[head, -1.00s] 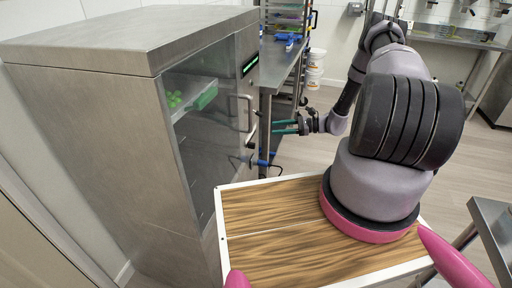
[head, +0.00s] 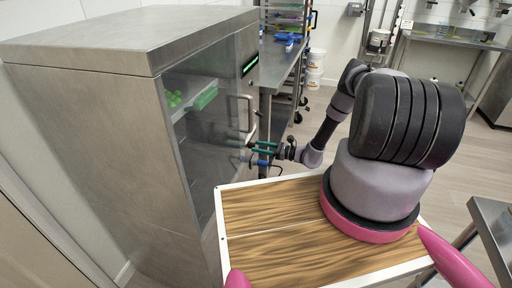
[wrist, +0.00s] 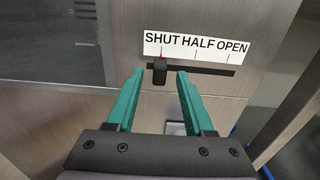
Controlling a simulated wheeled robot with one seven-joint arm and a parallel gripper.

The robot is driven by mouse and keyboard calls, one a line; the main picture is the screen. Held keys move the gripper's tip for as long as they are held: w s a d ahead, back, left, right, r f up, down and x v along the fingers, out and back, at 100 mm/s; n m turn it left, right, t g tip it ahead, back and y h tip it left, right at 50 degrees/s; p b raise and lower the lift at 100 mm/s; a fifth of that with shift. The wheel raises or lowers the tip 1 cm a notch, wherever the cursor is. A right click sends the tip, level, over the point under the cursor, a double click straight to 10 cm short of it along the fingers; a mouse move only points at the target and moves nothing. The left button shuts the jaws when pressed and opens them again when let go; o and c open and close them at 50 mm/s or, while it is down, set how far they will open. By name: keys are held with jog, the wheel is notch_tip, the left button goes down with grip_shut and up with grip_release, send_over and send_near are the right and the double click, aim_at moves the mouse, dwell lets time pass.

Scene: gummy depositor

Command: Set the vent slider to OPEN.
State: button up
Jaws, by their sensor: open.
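The vent slider's black knob (wrist: 160,72) sits at the left end of its dark slot (wrist: 205,70), under the word SHUT. A small red mark shows at the knob's top. The white label (wrist: 196,46) above reads SHUT, HALF, OPEN from left to right. My gripper (wrist: 160,78) is open, with one green finger on each side of the knob in the wrist view. I cannot tell whether the tips reach past it, and no contact shows. In the head view my gripper (head: 258,148) is beside the front of the steel cabinet (head: 110,130); the slider is not discernible there.
The cabinet's glass door (head: 205,130) has a vertical handle (head: 241,113) close to my gripper. Green pieces sit on a tray (head: 203,98) behind the glass. A steel table (head: 284,60) stands behind the cabinet. Open floor (head: 330,110) lies behind my arm.

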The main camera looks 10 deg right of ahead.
jog(key=shift+x, duration=0.95)
grip_shut()
dwell(0.8)
